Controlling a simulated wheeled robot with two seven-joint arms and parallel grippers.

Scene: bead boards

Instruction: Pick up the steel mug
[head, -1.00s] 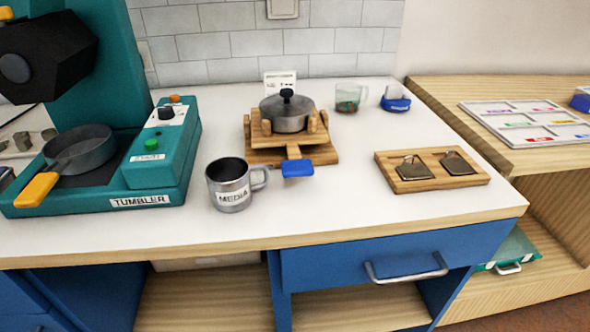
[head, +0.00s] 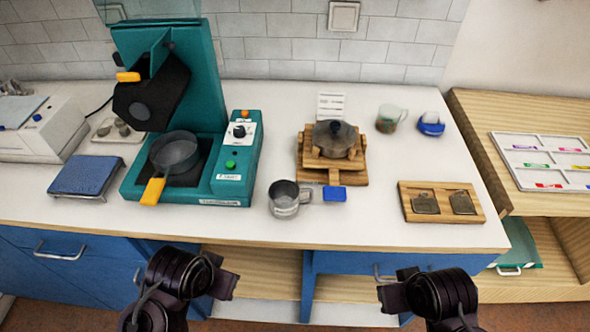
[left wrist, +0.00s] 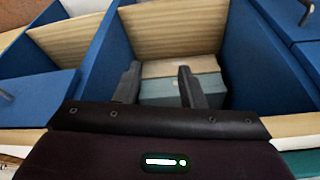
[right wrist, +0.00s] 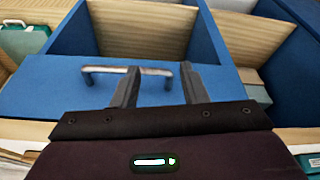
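The steel mug (head: 284,198) stands upright on the white worktop near its front edge in the head view, with its handle to the right. A label marks its front. In the head view my two arms show at the bottom, below the front edge of the worktop and apart from the mug. The left wrist view shows my left gripper (left wrist: 157,88) open and empty, facing the open shelf under the worktop. The right wrist view shows my right gripper (right wrist: 160,88) open and empty, in front of a blue drawer. The mug is in neither wrist view.
A teal tumbler machine (head: 228,165) with a yellow-handled pan (head: 174,150) stands left of the mug. A wooden stand (head: 332,166) with a lidded pot (head: 335,136) and a blue-tipped handle (head: 334,194) is close to its right. A wooden tray (head: 442,215) lies further right.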

